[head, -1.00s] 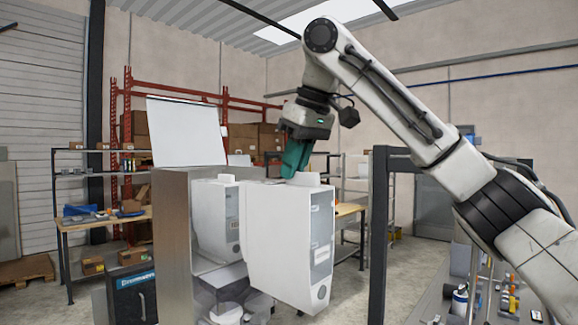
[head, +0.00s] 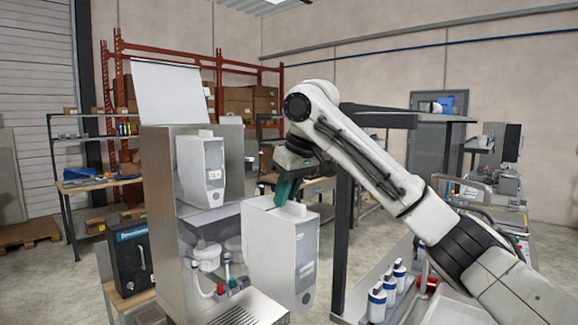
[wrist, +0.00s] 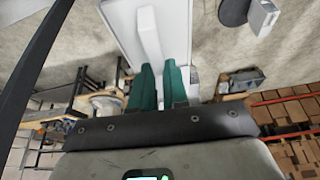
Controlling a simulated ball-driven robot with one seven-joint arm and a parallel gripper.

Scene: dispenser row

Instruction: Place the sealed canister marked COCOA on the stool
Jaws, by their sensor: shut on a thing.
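My gripper (head: 287,190), with green fingers, is shut on a white canister (head: 283,252). It grips the raised handle on the canister's top. The canister hangs upright in front of and to the right of the steel dispenser. Its label is too small to read. In the wrist view, the green fingers (wrist: 160,85) close on the handle of the white canister (wrist: 118,18). A second white canister (head: 203,165) sits inside the dispenser. I cannot pick out the stool for certain.
The steel dispenser (head: 158,220) stands close on the left, its lid (head: 170,92) raised. A black box (head: 132,255) stands to its left. A dark post (head: 341,235) and a shelf with bottles (head: 377,303) are on the right. Open floor shows behind.

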